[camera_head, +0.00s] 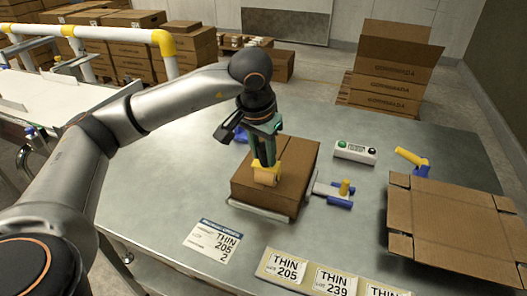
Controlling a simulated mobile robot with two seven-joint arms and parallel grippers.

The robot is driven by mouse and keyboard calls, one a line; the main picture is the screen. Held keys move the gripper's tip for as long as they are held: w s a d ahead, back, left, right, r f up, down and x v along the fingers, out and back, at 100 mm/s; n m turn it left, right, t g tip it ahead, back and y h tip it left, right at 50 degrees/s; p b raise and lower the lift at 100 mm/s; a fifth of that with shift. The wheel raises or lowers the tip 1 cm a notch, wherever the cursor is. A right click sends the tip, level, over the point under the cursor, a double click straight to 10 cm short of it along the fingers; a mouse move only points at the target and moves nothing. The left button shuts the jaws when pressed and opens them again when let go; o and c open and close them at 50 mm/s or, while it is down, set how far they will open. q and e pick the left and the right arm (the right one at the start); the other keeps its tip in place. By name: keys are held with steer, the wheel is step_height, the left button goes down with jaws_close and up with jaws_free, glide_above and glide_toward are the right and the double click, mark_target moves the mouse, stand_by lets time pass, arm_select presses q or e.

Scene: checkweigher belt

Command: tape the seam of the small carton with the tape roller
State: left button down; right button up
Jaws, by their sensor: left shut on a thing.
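The small brown carton (297,170) sits closed on a grey plate (262,213) in the middle of the steel table. My left gripper (266,160), with green fingers, comes down over the carton's top from above. It is shut on a yellow block-like tool (267,174), which appears to be the tape roller. The tool is at the near left part of the carton's top; whether it touches cannot be told. The gripper and tool hide part of the top, and no tape is clearly visible. My right gripper is not in view.
A flat open carton (450,225) covers the right side. Label cards (285,266) line the front edge. A conveyor (60,95) stands left.

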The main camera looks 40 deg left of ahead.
arm_select(q)
steer(key=shift+f, duration=0.25)
steer(key=shift+w, duration=0.1)
steer(key=shift+w+a, duration=0.2)
steer(key=shift+w, duration=0.55)
steer(key=shift+w+a, duration=0.2)
steer(key=shift+w, duration=0.5)
steer(key=w+a+p, duration=0.3)
steer(key=w+p, duration=0.2)
steer(key=w, duration=0.7)
steer(key=shift+w+p, duration=0.25)
steer(key=shift+p, duration=0.05)
steer(key=shift+w+a+p, duration=0.2)
steer(key=shift+w, duration=0.55)
steer(key=shift+w+a+p, duration=0.15)
steer(key=shift+w, duration=0.55)
